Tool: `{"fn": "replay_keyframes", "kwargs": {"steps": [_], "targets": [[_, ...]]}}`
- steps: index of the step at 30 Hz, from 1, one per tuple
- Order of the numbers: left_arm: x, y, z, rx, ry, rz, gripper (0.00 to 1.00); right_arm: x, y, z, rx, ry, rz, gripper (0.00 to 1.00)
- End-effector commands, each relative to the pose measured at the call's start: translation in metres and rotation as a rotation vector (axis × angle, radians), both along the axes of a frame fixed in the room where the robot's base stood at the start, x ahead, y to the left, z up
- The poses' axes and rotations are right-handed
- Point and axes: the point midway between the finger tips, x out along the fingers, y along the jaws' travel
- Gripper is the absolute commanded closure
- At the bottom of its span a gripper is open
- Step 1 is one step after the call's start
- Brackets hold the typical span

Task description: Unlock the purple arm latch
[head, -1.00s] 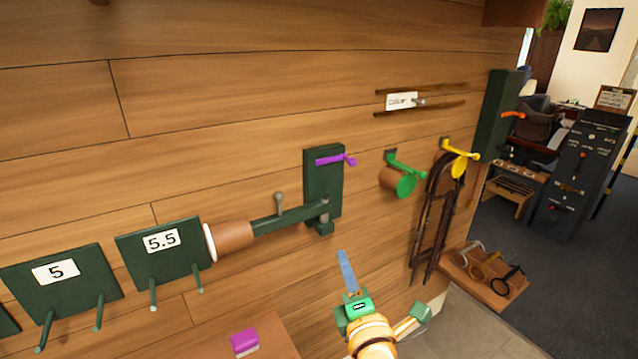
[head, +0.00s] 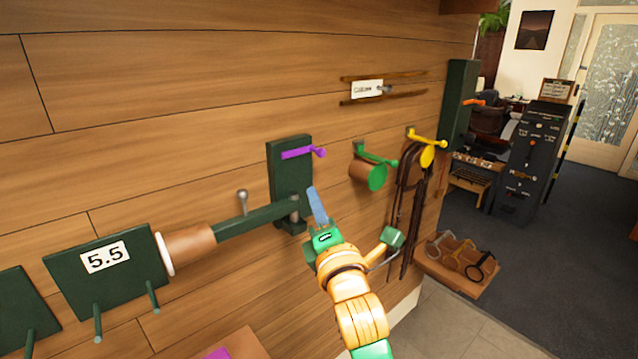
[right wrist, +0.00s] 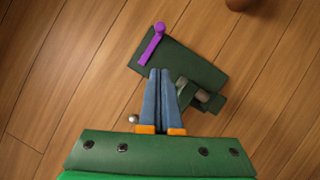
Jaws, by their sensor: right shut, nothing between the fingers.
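The purple arm latch (head: 303,153) is a short bar with a round knob at its right end. It lies nearly level across the upper part of a dark green wall plate (head: 277,172). It also shows in the right wrist view (right wrist: 151,45), above my fingertips. My right gripper (head: 313,190) is in front of the plate's lower right side, below the latch and apart from it in the picture. Its blue fingers (right wrist: 162,72) are together and empty. My left gripper is not in view.
A green arm (head: 245,222) with a brown and white end (head: 192,250) reaches left from the plate. Green (head: 376,175) and yellow (head: 427,154) hooks are to the right, with straps below. A number 5.5 panel (head: 75,285) is at left. A wooden shelf (head: 450,276) stands low right.

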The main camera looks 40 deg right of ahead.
Motion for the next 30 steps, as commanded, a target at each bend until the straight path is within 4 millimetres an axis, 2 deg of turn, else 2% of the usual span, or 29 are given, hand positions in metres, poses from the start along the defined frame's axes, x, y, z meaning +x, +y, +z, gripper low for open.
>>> {"fn": "replay_keyframes", "kwargs": {"steps": [7,10,15,30], "targets": [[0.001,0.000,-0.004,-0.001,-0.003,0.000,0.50,0.049,-0.019,0.013,0.002,-0.002,-0.001,1.00],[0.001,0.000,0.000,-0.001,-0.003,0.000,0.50,0.054,-0.034,0.023,-0.001,-0.001,-0.004,1.00],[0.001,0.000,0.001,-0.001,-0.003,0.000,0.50,0.060,-0.047,0.029,0.000,-0.001,-0.003,1.00],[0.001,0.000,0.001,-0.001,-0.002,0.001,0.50,0.061,-0.050,0.030,-0.011,0.000,-0.001,1.00]]}}
